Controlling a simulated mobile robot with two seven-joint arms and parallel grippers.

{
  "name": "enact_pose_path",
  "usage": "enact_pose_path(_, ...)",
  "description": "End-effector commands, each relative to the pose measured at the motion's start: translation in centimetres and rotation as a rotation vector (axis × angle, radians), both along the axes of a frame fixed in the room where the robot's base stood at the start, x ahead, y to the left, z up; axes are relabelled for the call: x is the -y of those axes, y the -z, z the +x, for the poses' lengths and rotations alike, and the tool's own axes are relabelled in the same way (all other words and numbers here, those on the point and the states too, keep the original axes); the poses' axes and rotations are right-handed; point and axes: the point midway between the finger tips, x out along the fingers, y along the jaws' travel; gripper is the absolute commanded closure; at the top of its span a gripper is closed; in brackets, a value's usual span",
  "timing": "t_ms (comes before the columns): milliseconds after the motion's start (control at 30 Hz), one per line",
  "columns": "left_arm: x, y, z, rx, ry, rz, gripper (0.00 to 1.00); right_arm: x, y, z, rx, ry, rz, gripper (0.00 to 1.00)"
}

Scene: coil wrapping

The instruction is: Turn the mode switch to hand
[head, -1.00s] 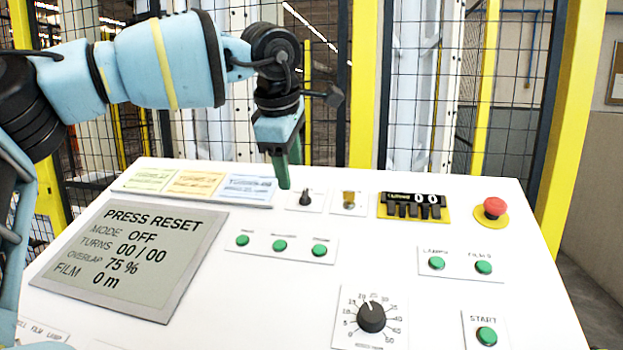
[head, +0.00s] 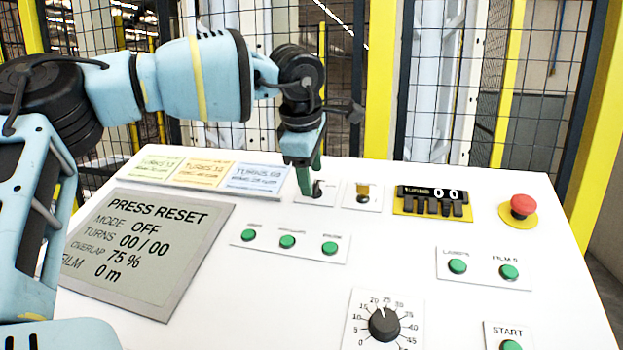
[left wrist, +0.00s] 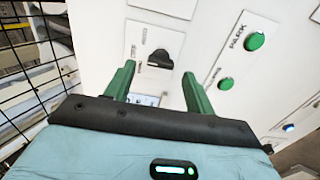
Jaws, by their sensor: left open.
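The mode switch (head: 317,188) is a small black knob on a white plate near the back of the white panel, right of the coloured cards. My left gripper (head: 306,186) points down at it, its green fingers low over the plate and partly hiding the switch. In the left wrist view the black knob (left wrist: 161,58) lies ahead, between the lines of the two spread fingers (left wrist: 158,76). The fingers are open; I cannot tell whether they touch the knob. The display (head: 140,250) reads MODE OFF. My right gripper is not in view.
A yellow-brown key switch (head: 362,192) sits just right of the mode switch, then a black counter (head: 433,203) and a red emergency button (head: 522,206). Green buttons (head: 288,242) lie in front. A mesh fence stands behind the panel.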

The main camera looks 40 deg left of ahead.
Motion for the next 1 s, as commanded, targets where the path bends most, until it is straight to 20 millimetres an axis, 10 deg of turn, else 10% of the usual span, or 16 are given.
enact_pose_path(533, -0.4, 2.1, 0.9, 0.001, 0.0, 0.0, 0.45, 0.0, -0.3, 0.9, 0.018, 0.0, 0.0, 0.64)
enact_pose_path(867, -0.4, 2.1, 0.8, 0.001, 0.0, 0.0, 0.89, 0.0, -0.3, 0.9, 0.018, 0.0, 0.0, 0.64)
enact_pose_path(1000, -0.4, 2.1, 0.9, 0.002, -0.004, -0.001, 0.9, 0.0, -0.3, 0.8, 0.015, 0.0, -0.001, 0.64)
